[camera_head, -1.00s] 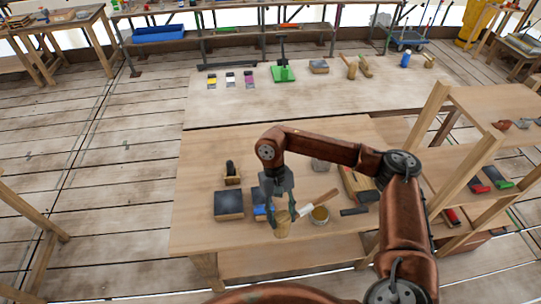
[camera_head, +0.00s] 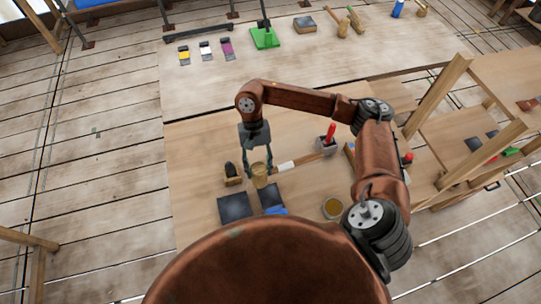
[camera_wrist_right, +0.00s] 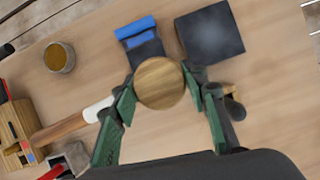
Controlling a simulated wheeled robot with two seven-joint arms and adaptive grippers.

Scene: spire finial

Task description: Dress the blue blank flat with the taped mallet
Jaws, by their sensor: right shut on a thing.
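My right gripper (camera_head: 257,172) is shut on the taped mallet (camera_head: 261,181), around its round wooden head. The mallet's handle, wrapped in white tape near the head, points right in the head view. In the right wrist view the mallet head (camera_wrist_right: 160,83) sits between the green fingers of my right gripper (camera_wrist_right: 160,92). The blue blank (camera_head: 275,211) has a dark slab on or against it and lies on the bench just in front of the mallet head. It also shows in the wrist view (camera_wrist_right: 135,28). The mallet's height above the bench is unclear. My left gripper is out of view.
A dark square block (camera_head: 235,207) lies left of the blank. A wooden holder with a black knob (camera_head: 233,175) stands behind it. A round jar (camera_head: 333,207) and a grey block with a red handle (camera_head: 326,145) stand to the right. The left bench area is clear.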

